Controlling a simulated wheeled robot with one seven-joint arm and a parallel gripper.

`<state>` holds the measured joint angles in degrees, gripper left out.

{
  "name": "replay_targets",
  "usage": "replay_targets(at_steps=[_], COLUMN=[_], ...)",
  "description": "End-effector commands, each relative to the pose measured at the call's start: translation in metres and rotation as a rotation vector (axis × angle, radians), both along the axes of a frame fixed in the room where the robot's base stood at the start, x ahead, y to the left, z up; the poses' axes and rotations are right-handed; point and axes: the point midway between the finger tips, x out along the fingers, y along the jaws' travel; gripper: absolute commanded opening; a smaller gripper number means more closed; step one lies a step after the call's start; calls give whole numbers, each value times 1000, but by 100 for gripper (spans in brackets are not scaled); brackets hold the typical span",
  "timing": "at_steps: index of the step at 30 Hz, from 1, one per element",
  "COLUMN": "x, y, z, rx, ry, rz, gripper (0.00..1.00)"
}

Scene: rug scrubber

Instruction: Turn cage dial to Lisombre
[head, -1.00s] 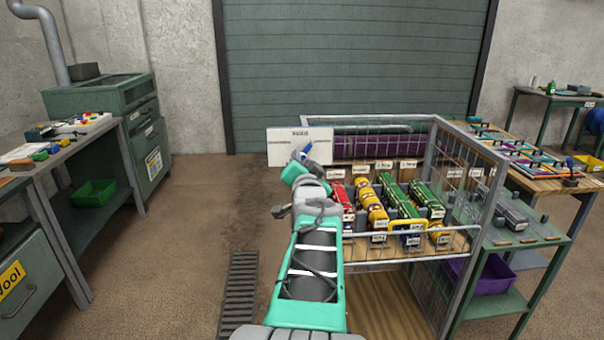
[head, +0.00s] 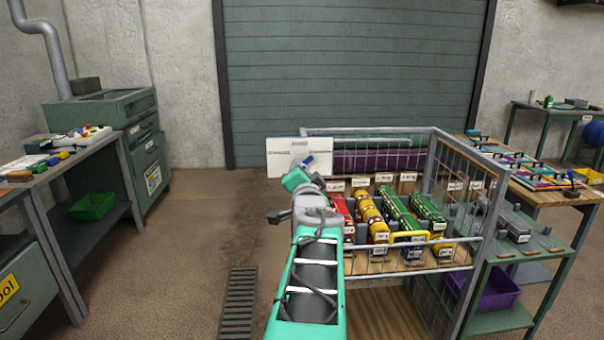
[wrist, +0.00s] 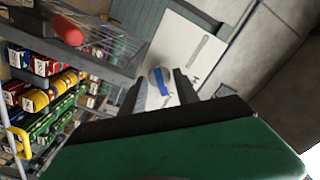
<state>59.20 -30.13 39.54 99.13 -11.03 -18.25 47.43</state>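The cage dial is a round pale knob with a blue bar (wrist: 160,82). It sits on a white label panel (wrist: 188,48) in the wrist view, and its blue bar also shows in the head view (head: 308,159). The panel (head: 283,150) stands at the cage's left back corner; its lettering is too small to read. My gripper (wrist: 158,88) is open, with its two dark fingers apart on either side of the knob in the picture. I cannot tell whether they touch it.
The wire cage (head: 480,195) holds several red, yellow and green labelled pieces on a wooden shelf. A green table (head: 535,250) stands to its right and a workbench (head: 25,190) at far left. Open floor (head: 200,230) lies left of my arm.

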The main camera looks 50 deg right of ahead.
Motion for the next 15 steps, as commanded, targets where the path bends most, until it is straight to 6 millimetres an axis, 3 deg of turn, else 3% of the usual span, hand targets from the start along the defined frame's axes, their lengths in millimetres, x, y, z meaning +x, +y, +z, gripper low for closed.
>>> replay_targets(at_steps=[5, 15], x=[0, -9], y=[0, 9], z=[0, 0], rx=[-1, -2], ry=[1, -1], rz=[0, -1], gripper=[51, 51])
